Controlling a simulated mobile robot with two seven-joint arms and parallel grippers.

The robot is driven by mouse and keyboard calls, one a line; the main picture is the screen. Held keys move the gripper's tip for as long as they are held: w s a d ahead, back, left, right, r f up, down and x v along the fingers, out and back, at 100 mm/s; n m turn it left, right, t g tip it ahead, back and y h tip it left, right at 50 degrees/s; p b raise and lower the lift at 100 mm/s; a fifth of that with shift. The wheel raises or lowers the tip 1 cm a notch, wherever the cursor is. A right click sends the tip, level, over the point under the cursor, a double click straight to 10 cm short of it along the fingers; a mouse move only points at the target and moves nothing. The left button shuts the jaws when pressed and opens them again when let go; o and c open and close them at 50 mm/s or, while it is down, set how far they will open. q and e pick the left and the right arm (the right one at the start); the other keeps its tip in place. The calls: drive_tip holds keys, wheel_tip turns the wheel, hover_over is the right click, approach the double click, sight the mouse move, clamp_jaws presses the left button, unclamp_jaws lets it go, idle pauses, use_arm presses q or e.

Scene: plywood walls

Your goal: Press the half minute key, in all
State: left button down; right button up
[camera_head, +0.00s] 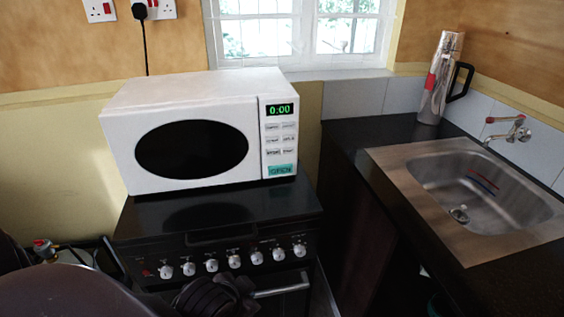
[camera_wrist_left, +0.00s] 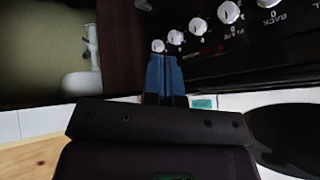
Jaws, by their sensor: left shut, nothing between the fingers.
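The white microwave (camera_head: 185,105) sits on the black stove, with a dark oval door window. Its green display (camera_head: 280,110) reads 0:00. Below it is a keypad (camera_head: 281,139) of several small grey keys in two columns. Their labels are too small for me to tell which is the half minute key. A teal OPEN key (camera_head: 282,170) is at the panel's bottom; it also shows in the left wrist view (camera_wrist_left: 204,102). My left gripper (camera_wrist_left: 165,78), with blue fingertips, is shut and empty in front of the stove and microwave. My right gripper is not in view.
The stove (camera_head: 220,215) has a row of white knobs and a front handle close to my left arm. A dark counter with a steel sink (camera_head: 480,190) and a flask (camera_head: 440,80) stands to the right. Wall sockets (camera_head: 130,10) are at upper left.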

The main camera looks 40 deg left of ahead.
sight(288, 138)
use_arm(q)
drive_tip(key=w+a+r+m+t, duration=0.1)
drive_tip(key=w+r+m+t, duration=0.4)
drive_tip(key=w, duration=0.3)
drive_tip(key=w+a+r+m+t+y+p, duration=0.1)
drive_tip(key=w+r+m+t, duration=0.4)
drive_tip(key=w, duration=0.4)
drive_tip(key=w+a+r+m+t+y+p, duration=0.1)
drive_tip(key=w+a+r+m+t, duration=0.1)
drive_tip(key=w+r+m+t, duration=0.3)
drive_tip(key=shift+w+r+m+t, duration=0.3)
drive_tip(key=shift+w+r+m, duration=0.45)
drive_tip(key=shift+w+m, duration=1)
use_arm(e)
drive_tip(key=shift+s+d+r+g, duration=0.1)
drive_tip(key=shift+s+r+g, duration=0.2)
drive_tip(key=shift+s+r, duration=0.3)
use_arm(q)
drive_tip(key=shift+w+a+n, duration=0.1)
drive_tip(key=shift+w+n, duration=0.25)
drive_tip(key=shift+w, duration=0.05)
